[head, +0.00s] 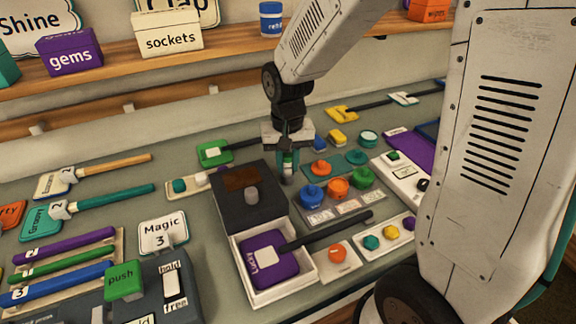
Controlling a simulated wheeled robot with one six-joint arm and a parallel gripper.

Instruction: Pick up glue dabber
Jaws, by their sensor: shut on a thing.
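My gripper (288,152) points down over the middle of the bench, behind the open box. It is shut on a small upright thing, taken as the glue dabber (288,168), with a green and white body and a grey lower end. The gripper hides its upper part. I cannot tell whether its bottom touches the bench.
A white box (308,268) with a raised dark lid (232,208) stands just in front, holding a purple paddle (268,270). Colored knobs (338,188) are to the right. A green paddle (213,152) lies behind left. A shelf (130,68) runs along the back.

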